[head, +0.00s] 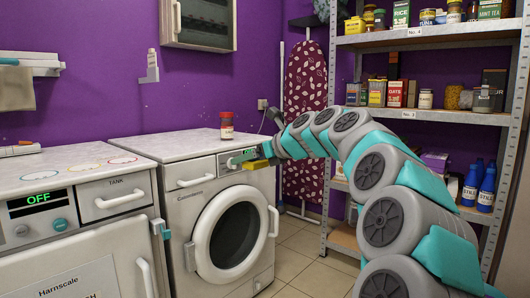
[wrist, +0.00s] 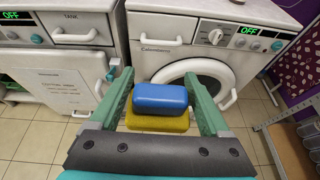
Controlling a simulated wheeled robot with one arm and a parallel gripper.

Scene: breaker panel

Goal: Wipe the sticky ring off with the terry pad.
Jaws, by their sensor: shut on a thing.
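My gripper (wrist: 160,92) is shut on a pad with a blue upper part (wrist: 160,97) and a yellow lower part (wrist: 157,124); I take it as the terry pad. The pad sits between the two green fingers. In the head view my gripper (head: 262,158) is in front of the washer's control panel, with a yellow edge of the pad showing.
The washer (head: 231,228) stands right of the left machine (head: 90,262). A red-lidded jar (head: 227,126) stands on the washer top. A metal shelf (head: 430,113) with jars and boxes is at the right. Tiled floor (wrist: 40,135) lies open in front of the machines.

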